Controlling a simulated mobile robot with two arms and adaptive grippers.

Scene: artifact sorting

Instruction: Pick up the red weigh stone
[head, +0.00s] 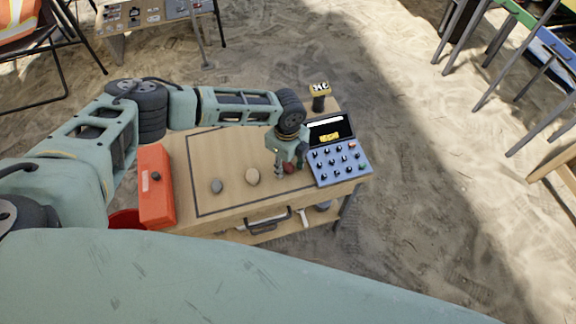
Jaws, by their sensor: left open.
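The fingers and wrist partly cover the stone. I cannot tell whether a finger touches it. My right gripper does not show.
A tan stone (252,176) and a grey stone (216,186) lie to the left inside a dark outline. A yellow-topped device (319,92) stands behind.

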